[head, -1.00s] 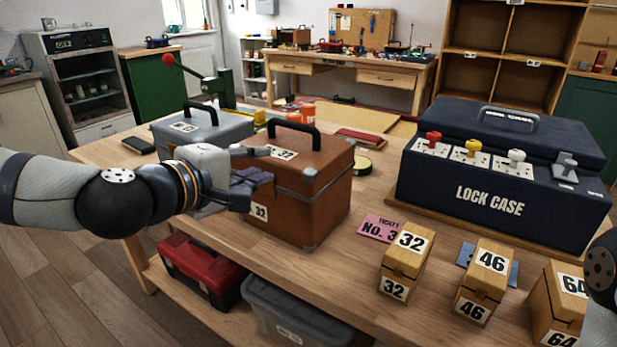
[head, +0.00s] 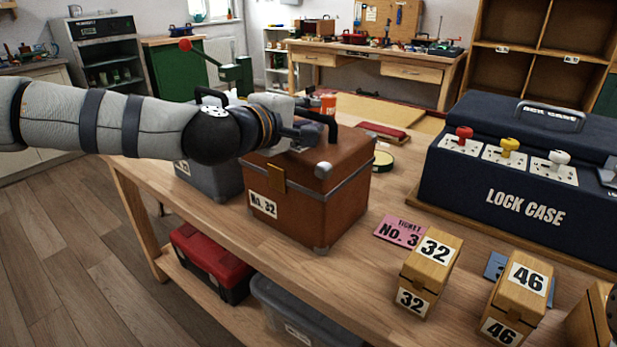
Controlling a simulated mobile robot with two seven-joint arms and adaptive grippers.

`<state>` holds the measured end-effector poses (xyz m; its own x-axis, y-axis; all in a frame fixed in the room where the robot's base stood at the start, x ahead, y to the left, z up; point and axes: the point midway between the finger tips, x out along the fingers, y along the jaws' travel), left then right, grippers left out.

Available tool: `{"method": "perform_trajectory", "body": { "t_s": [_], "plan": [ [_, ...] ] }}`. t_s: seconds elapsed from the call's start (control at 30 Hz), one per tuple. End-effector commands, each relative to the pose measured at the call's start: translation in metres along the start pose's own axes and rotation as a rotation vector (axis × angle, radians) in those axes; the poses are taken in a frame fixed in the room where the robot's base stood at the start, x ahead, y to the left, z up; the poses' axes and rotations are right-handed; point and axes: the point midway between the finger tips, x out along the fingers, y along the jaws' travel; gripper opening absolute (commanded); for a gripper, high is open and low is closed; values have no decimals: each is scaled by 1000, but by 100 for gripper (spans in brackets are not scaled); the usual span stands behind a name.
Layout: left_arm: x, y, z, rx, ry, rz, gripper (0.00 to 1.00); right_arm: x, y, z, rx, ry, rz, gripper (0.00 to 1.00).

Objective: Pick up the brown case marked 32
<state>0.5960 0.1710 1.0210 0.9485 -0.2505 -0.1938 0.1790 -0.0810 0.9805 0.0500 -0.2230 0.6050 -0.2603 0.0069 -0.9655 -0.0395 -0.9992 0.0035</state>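The brown case (head: 300,214) stands upright on the wooden table, with a white label "No. 32" low on its front and metal trim at its edges. My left gripper (head: 312,131) is over the top of the case, at its black handle (head: 328,152). My arm and gripper hide most of the handle and part of the lid. I cannot tell whether the fingers are closed around the handle.
A grey case (head: 212,180) stands close to the left of the brown case. A pink ticket (head: 401,231), small wooden boxes marked 32 (head: 430,270) and 46 (head: 518,303), and the dark blue lock case (head: 520,205) are to the right. The table (head: 375,280) is bare in front.

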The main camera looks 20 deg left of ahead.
Motion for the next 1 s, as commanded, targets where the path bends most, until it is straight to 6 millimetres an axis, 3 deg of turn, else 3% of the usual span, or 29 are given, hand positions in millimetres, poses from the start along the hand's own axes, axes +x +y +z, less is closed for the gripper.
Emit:
{"method": "perform_trajectory", "body": {
  "t_s": [0.07, 0.17, 0.67, 1.0],
  "plan": [
    [-1, 2, 0, 1, 1, 2, 21, -1, 0, 0, 0, 2, 0, 40],
    [-1, 2, 0, 1, 1, 2, 0, -1, 0, 0, 0, 2, 0, 40],
    [-2, 8, 0, 3, 2, 10, 0, -2, 0, -1, -1, 5, 0, 40],
    [-9, 42, -1, 4, 2, 17, 0, -14, 0, -8, 0, 40, -2, 40]
  ]
}}
